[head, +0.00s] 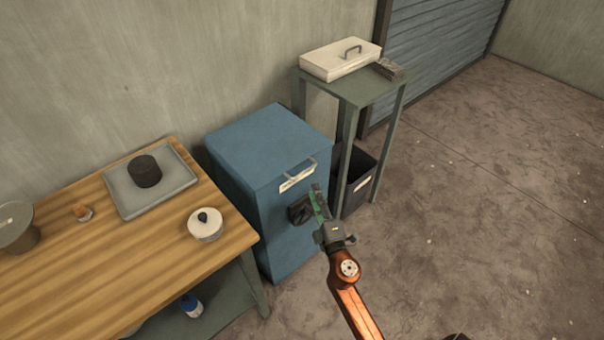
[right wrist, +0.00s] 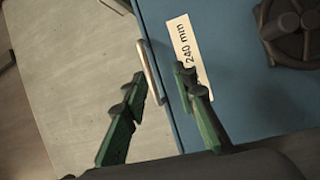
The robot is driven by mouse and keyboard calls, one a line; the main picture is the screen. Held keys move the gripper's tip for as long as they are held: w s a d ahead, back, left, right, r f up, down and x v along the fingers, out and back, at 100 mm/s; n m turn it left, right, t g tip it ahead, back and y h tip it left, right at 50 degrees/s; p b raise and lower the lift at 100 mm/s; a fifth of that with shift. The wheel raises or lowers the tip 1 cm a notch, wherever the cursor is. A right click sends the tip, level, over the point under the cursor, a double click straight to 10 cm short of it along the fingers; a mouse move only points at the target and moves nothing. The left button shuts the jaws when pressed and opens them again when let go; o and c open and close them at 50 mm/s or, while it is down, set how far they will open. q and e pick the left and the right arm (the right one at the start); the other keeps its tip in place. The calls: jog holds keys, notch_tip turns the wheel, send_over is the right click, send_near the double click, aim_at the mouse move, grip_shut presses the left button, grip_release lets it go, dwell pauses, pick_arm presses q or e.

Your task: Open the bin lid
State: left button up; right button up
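The blue bin (head: 270,145) stands between the wooden table and the green stand, with its flat top closed. A pale bar handle (head: 300,170) sits at its upper front edge by a white label. In the right wrist view, the handle (right wrist: 149,72) is at the blue edge, next to the label (right wrist: 186,55) reading "240 mm". My right gripper (head: 317,190) is in front of the bin. Its green fingers are apart in the right wrist view (right wrist: 160,82), one on each side of the handle; I cannot tell whether they touch it. My left gripper is out of view.
A dark hand wheel (head: 299,212) protrudes from the bin's front. The green stand (head: 355,90) carries a white handled box (head: 340,62), with an open black container (head: 358,180) below. The wooden table (head: 110,270) is at left. The floor at right is clear.

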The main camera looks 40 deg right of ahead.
aim_at(305, 172)
jog(key=shift+n+t, duration=0.4)
jog(key=shift+n, duration=0.1)
jog(key=x, duration=0.2)
jog(key=r+x, duration=0.1)
jog(key=x, duration=0.2)
jog(key=a+x, duration=0.1)
jog(key=x, duration=0.2)
jog(key=shift+w+r+p, duration=0.25)
jog(key=shift+r+p, duration=0.15)
jog(key=shift+r, duration=0.05)
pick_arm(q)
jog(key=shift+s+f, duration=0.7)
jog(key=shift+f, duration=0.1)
pick_arm(e)
jog(key=shift+c, duration=0.7)
grip_shut()
